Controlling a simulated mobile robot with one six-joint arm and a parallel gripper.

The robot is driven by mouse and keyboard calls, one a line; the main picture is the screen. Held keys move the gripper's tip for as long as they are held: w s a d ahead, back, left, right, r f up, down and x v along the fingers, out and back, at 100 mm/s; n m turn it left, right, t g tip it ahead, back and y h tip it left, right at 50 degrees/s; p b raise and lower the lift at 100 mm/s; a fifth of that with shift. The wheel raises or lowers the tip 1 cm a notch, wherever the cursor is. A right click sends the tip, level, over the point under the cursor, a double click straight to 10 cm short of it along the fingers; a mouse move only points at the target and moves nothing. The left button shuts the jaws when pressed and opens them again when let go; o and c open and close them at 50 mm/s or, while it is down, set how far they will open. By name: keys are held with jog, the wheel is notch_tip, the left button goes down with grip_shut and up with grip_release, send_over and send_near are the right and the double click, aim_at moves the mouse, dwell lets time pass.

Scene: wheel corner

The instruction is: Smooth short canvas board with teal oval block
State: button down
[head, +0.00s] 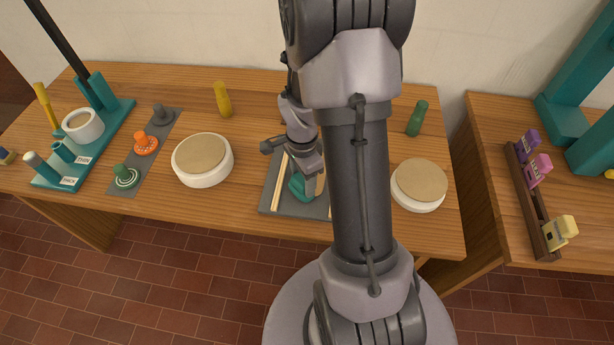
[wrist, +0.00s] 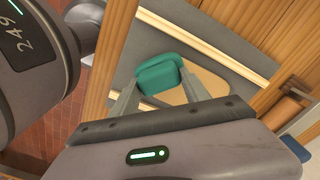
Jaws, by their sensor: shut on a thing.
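My gripper (wrist: 162,88) is shut on a teal block (wrist: 160,72) with rounded corners, one finger on each side of it. In the head view the teal block (head: 298,187) is low over a grey board (head: 268,205) with pale wooden strips (head: 279,182). A tan flat piece (wrist: 208,82), which may be the canvas, lies on the grey board beside the block in the wrist view. The block looks on or just above the board; I cannot tell whether it touches the tan piece. My arm hides the board's right part in the head view.
White round wheels with tan tops stand left (head: 202,158) and right (head: 418,184) of the board. A yellow bottle (head: 222,100) and a green bottle (head: 417,118) stand behind. Knobs on a grey strip (head: 129,183) and a teal stand (head: 115,112) are left. A brown rack (head: 531,207) is right.

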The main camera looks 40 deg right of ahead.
jog(key=shift+w+a, duration=0.7)
jog(key=shift+w, duration=0.05)
jog(key=shift+w+d+r, duration=0.1)
jog(key=shift+w+d, duration=0.95)
jog(key=shift+d, duration=0.15)
jog(key=shift+w+d+p, duration=0.2)
jog(key=shift+w+d, duration=0.7)
jog(key=shift+d, duration=0.15)
jog(key=shift+w+d+p, duration=0.15)
jog(key=shift+w+d, duration=0.7)
jog(key=shift+d, duration=0.2)
jog(key=shift+w+d, duration=0.35)
jog(key=shift+d, duration=0.25)
jog(key=shift+w+d+p, duration=0.35)
jog(key=shift+w+d, duration=0.8)
notch_tip(320, 180, up, 6)
jog(key=p, duration=0.4)
